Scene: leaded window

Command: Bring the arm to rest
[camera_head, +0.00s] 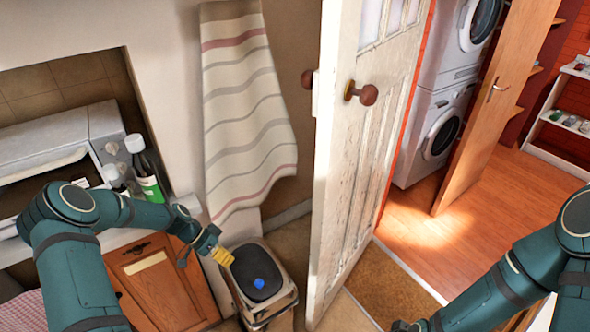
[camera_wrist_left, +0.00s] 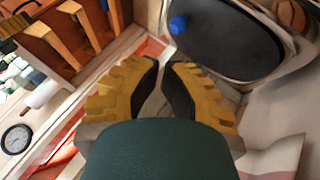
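My left arm comes in from the left, and its left gripper (camera_head: 219,257) hangs beside the bin, with yellow fingers. In the left wrist view the left gripper (camera_wrist_left: 163,66) has a narrow gap between its dark pads, with nothing held in it. My right arm (camera_head: 535,270) enters at the lower right; its gripper is beyond the bottom edge of the head view.
The metal bin (camera_head: 272,308) has a dark lid with a small round blue thing (camera_head: 259,284) on it. A wooden cabinet door (camera_head: 165,290) lies below my left arm. A white door (camera_head: 343,150) stands open. Striped cloth (camera_head: 240,105) hangs on the wall.

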